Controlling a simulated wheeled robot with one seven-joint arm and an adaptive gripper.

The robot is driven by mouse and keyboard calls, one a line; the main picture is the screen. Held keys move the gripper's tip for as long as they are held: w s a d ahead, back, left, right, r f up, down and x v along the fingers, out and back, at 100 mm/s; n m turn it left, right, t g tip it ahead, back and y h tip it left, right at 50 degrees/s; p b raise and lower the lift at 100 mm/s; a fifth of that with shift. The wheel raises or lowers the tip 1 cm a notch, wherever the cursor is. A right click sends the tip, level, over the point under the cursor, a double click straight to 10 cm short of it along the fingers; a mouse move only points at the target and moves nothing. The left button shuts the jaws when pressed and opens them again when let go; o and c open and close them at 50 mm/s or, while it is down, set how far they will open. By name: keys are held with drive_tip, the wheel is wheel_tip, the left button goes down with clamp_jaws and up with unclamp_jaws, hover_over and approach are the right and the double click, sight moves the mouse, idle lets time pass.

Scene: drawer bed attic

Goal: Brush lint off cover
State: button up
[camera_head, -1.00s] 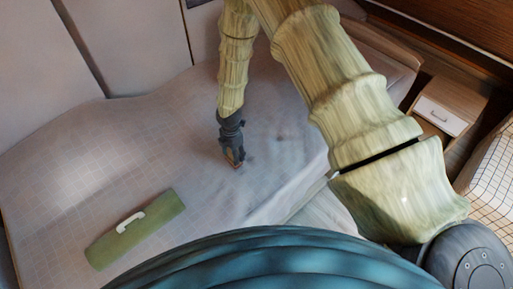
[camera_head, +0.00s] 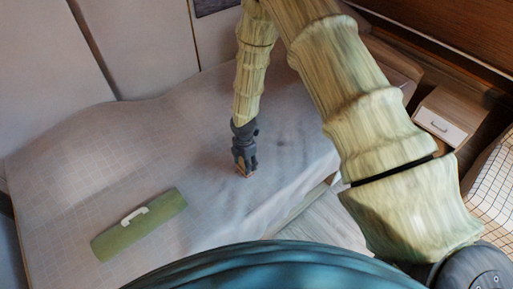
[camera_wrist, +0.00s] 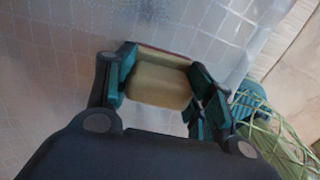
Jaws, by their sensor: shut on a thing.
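The pale grey cover (camera_head: 90,160) with a faint grid lies over the bed. Faint dark smudges, perhaps lint, show on it (camera_head: 283,142) to the right of my gripper (camera_head: 244,168). In the wrist view a speckled grey-blue patch (camera_wrist: 150,8) shows at the top. My gripper (camera_wrist: 160,88) is shut on a beige block with a reddish edge, seemingly a brush (camera_wrist: 160,82). In the head view the brush (camera_head: 245,174) is small and low at the cover. Its underside is hidden, so I cannot tell whether it touches.
A bedside cabinet with a white drawer (camera_head: 440,125) stands at the right. Bare cover lies left of my gripper.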

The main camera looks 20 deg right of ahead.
drive_tip(key=shift+s+r+p, duration=0.15)
drive_tip(key=shift+r+p, duration=1.6)
drive_tip(key=shift+r, duration=1)
